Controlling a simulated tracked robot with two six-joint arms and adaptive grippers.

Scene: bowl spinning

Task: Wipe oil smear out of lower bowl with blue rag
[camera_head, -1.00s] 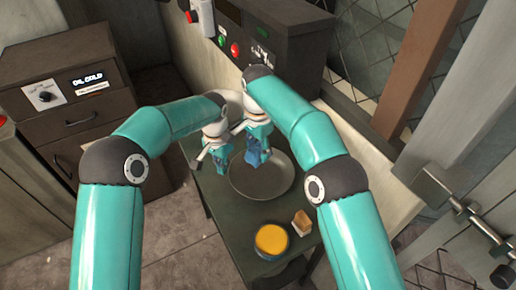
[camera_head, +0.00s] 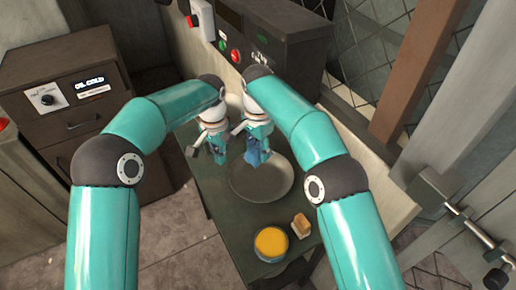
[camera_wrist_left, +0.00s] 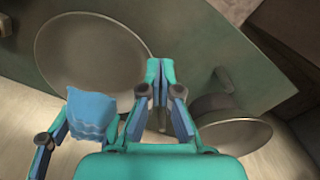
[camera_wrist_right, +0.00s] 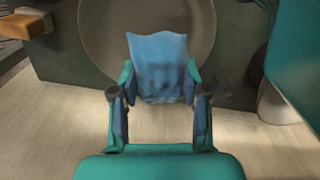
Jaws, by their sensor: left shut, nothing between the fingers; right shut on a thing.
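The blue rag (camera_head: 257,157) is held by my right gripper (camera_head: 258,146) over the far left part of the shallow grey lower bowl (camera_head: 272,187). In the right wrist view, the rag (camera_wrist_right: 158,62) spans the closed fingers and hangs over the near part of the bowl (camera_wrist_right: 208,30); I cannot tell whether it touches. My left gripper (camera_head: 217,152) is shut and empty, left of the rag. In the left wrist view, its fingertips (camera_wrist_left: 158,68) are together beside the bowl's rim (camera_wrist_left: 45,52). I cannot make out an oil smear; part of the bowl is hidden by the rag and gripper.
A yellow-filled round container (camera_head: 271,243) and a small brown block (camera_head: 301,225) stand on the green table (camera_head: 226,215) in front of the bowl. Another, smaller round vessel (camera_wrist_left: 232,134) shows in the left wrist view. A control box (camera_head: 275,40) stands behind.

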